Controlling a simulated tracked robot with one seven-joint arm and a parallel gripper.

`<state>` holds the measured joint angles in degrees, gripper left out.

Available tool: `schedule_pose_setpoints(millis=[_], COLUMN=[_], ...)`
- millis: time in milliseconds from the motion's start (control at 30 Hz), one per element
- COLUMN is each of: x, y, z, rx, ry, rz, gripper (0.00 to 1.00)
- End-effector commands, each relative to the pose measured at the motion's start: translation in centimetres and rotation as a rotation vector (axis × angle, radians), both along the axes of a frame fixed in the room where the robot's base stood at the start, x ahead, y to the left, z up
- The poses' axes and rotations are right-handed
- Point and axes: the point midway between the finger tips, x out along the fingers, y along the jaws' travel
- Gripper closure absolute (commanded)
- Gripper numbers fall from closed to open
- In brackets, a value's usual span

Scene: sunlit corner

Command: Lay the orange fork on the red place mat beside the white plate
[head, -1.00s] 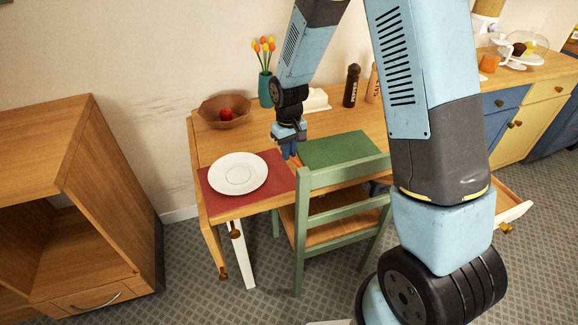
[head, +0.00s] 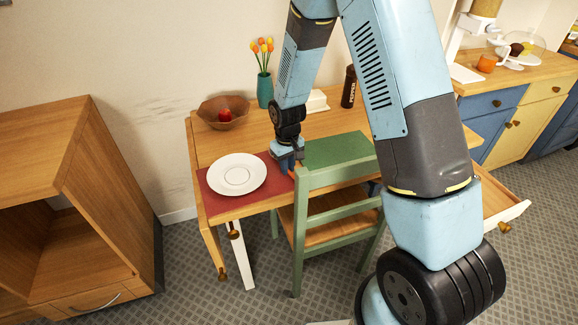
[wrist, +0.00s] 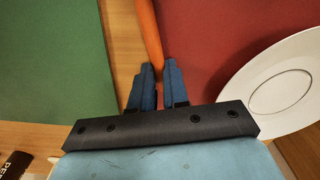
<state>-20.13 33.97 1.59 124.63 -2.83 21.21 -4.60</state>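The orange fork (wrist: 148,32) runs up from between my fingertips in the wrist view, along the near edge of the red place mat (wrist: 200,40). My gripper (wrist: 158,68) is shut on the fork, with the fingers close on both sides of it. In the head view my gripper (head: 287,168) is low at the right edge of the red mat (head: 216,204). A little orange of the fork (head: 291,173) shows there. The white plate (head: 238,174) lies on the mat, left of the gripper. I cannot tell whether the fork touches the mat or table.
A green mat (head: 335,149) lies to the right on the wooden table (head: 205,150). A green chair (head: 302,235) stands at the front, its back close to my gripper. A brown bowl (head: 222,112), a teal vase (head: 265,90) and a dark bottle (head: 349,88) stand behind.

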Motion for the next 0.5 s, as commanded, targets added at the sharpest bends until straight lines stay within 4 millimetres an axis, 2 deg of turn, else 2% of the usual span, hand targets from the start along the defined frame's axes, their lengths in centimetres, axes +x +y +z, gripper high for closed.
schedule_pose_setpoints(millis=[33, 100, 167, 367, 500], x=[-0.2, -0.3, -0.3, -0.1, 0.6], y=[-0.1, -0.1, -0.1, -0.2, -0.4], z=[-0.3, -0.6, -0.8, 2.1, 5.0], rx=[-0.002, -0.003, -0.003, -0.001, 0.0], ry=[0.007, 0.008, 0.008, 0.004, 0.001], rz=[0.0, 0.0, -0.001, -0.002, -0.003], gripper=[0.67, 0.6, 0.6, 0.6, 0.6])
